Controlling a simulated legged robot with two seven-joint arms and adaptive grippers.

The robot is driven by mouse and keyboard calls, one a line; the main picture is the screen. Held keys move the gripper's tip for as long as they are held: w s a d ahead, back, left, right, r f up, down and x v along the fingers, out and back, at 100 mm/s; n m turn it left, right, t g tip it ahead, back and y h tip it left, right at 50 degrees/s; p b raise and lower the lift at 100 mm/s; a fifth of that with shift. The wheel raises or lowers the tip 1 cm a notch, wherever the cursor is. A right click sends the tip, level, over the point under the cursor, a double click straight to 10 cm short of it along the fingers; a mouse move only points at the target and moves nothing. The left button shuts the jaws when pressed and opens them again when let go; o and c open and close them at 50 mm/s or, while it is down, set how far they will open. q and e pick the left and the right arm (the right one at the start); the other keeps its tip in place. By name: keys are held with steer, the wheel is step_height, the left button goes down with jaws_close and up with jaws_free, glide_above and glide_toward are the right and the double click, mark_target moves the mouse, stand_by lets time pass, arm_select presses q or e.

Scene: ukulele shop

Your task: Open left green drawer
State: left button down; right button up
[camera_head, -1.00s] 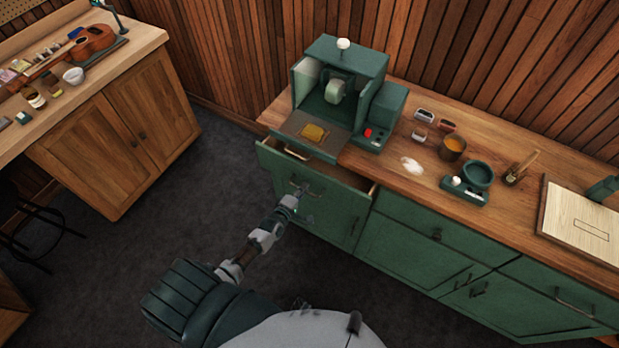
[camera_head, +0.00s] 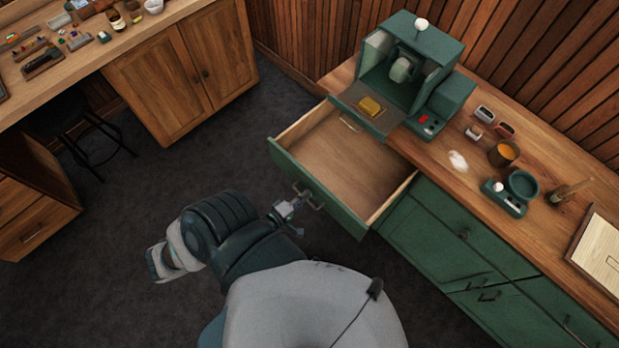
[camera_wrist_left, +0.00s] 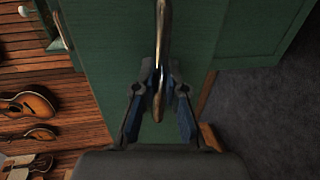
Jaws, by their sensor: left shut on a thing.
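The left green drawer (camera_head: 345,165) is pulled well out of the green cabinet in the head view, and its bare wooden inside shows empty. Its handle (camera_head: 308,196) is on the green front panel. My left gripper (camera_head: 291,207) is at that handle, in front of the panel. In the left wrist view, the fingers of my left gripper (camera_wrist_left: 160,95) are shut on the metal handle (camera_wrist_left: 163,35), with the green panel behind. My right gripper is not in view.
A cup (camera_head: 503,153) and a small green device (camera_head: 508,195) stand farther right. Dark floor (camera_head: 190,165) is open left of the drawer. A black stool (camera_head: 95,140) stands beyond.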

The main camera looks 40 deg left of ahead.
arm_select(q)
steer(key=shift+s+f, duration=0.2)
steer(key=c, duration=1.4)
jaws_free()
steer(key=shift+o, duration=1)
steer(key=shift+w, duration=0.15)
steer(key=shift+r, duration=0.1)
steer(key=v, duration=1.2)
